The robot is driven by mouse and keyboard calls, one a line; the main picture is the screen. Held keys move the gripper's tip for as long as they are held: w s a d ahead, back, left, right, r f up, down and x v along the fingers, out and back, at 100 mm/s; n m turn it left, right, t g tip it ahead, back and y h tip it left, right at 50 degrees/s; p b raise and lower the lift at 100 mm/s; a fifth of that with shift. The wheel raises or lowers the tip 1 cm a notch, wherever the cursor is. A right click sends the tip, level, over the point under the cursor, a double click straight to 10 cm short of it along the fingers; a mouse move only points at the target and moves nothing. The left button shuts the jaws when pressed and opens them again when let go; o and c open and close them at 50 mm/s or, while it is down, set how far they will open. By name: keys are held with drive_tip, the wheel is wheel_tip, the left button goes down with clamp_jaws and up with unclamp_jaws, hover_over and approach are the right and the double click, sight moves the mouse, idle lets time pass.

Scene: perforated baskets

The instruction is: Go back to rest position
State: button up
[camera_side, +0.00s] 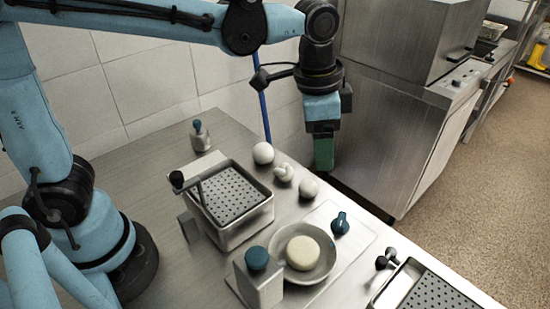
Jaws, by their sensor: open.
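My gripper (323,152) hangs from the blue arm at the upper right of the work area, pointing down. Its green fingers are above the table's back right edge, close to the steel machine in the picture. The fingers overlap in this view, and nothing is seen held in them. My gripper is open. It is apart from the white balls and the baskets.
A perforated basket (262,217) stands mid-table; another (391,291) is at lower right. White balls (263,153) (308,188) lie behind. A bowl (325,270) holds a pale round piece (303,253). A steel machine (390,120) stands beyond the table.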

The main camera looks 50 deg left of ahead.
drive_tip(key=s+a+f+n+t, duration=0.1)
drive_tip(key=s+a+n+t, duration=0.1)
drive_tip(key=a, duration=0.5)
drive_tip(key=s+a+f+n+t, duration=0.1)
drive_tip(key=s+a+n+t, duration=0.2)
drive_tip(key=s+a+n, duration=0.2)
drive_tip(key=a+n, duration=0.2)
drive_tip(key=a, duration=0.1)
drive_tip(key=shift+s+f+t+y, duration=0.3)
drive_tip(key=shift+f, duration=0.05)
